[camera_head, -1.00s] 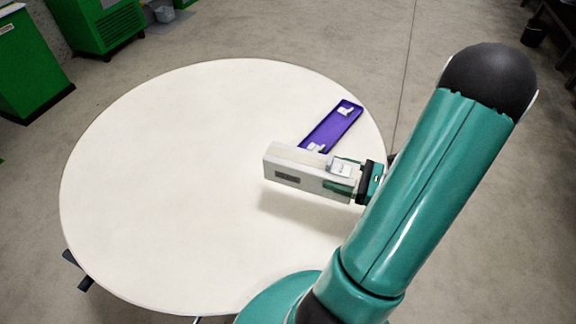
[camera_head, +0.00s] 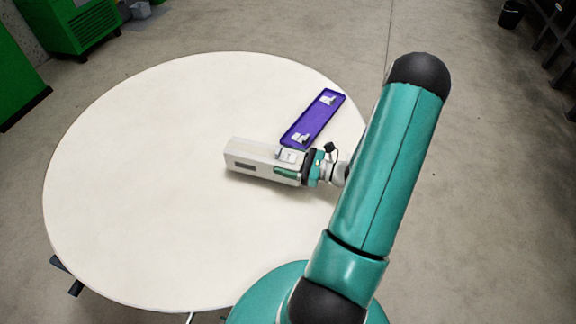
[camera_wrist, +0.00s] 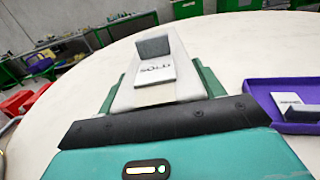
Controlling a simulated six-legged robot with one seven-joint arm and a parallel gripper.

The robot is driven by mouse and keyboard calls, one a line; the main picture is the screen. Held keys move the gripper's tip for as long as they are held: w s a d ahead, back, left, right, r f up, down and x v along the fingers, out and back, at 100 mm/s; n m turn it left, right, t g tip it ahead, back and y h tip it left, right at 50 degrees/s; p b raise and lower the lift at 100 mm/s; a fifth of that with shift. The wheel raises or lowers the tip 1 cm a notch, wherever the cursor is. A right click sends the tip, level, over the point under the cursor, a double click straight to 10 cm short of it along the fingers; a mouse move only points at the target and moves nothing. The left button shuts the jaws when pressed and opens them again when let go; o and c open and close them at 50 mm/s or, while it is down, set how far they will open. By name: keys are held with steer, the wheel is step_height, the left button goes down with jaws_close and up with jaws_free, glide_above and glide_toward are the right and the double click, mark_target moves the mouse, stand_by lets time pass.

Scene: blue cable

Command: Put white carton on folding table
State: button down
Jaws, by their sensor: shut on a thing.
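The white carton (camera_head: 255,160) is a long box with a small dark grey patch on its side. My gripper (camera_head: 290,164) is shut on its right end in the head view. The carton lies low over the round white folding table (camera_head: 130,180), with a narrow shadow along its lower edge; I cannot tell whether it touches the top. In the wrist view the carton (camera_wrist: 158,75) extends away between my green fingers (camera_wrist: 163,88), with a white label and dark lettering on it.
A purple tray (camera_head: 315,117) with small white items lies on the table just behind the carton. It also shows at the right of the wrist view (camera_wrist: 285,92). The table's left and middle are clear. Green cabinets (camera_head: 75,25) stand beyond on the floor.

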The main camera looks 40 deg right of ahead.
steer(key=shift+f, duration=1.05)
steer(key=shift+f, duration=0.15)
steer(key=shift+c, duration=1.2)
jaws_free()
steer(key=shift+f, duration=0.1)
